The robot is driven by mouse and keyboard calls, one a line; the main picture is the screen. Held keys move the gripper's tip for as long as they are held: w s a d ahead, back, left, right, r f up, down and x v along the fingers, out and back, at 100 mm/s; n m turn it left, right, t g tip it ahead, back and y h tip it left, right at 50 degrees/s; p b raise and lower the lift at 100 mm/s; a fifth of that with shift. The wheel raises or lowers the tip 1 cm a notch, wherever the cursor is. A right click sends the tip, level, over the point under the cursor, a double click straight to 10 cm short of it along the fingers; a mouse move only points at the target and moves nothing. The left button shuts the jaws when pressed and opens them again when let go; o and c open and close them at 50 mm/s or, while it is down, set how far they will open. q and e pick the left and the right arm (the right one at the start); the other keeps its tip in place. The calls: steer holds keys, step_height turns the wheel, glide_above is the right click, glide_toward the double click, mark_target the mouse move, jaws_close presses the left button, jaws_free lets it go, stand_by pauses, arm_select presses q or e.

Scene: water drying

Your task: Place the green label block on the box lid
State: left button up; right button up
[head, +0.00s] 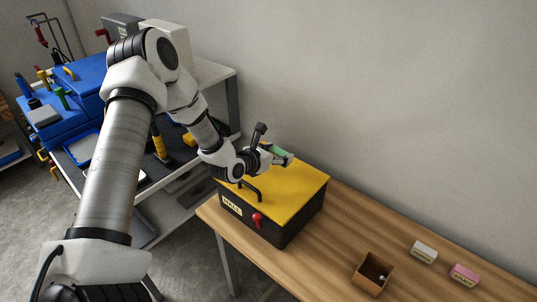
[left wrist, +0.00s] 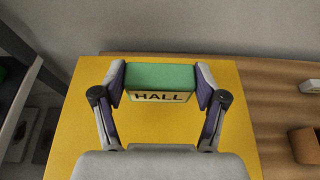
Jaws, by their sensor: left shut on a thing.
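The green label block (head: 281,155) has a cream face that reads HALL in the left wrist view (left wrist: 160,78). My left gripper (head: 272,154) is shut on it, one finger at each end of the block. It holds the block over the far part of the yellow lid (head: 297,183) of a dark box. The lid also shows beneath the block in the left wrist view (left wrist: 75,130). I cannot tell whether the block touches the lid. My right gripper is not in view.
The dark box (head: 297,224) has a HALL label (head: 231,206) and a red latch (head: 257,219). On the wooden table (head: 340,228) stand an open brown box (head: 360,283), a white block (head: 424,247) and a pink block (head: 465,269). A wall (head: 400,100) rises behind.

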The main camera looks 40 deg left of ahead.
arm_select(q)
step_height(320, 180, down, 3)
steer(key=shift+s+a+f+b, duration=0.1)
steer(key=shift+a+f+b, duration=0.1)
steer(key=shift+b, duration=0.1)
steer(key=shift+f, duration=0.2)
steer(key=shift+d+r, duration=0.15)
steer(key=shift+f, duration=0.2)
steer(key=o, duration=0.9)
steer(key=shift+r, duration=0.1)
steer(key=shift+c, duration=0.2)
steer(key=shift+o, duration=0.4)
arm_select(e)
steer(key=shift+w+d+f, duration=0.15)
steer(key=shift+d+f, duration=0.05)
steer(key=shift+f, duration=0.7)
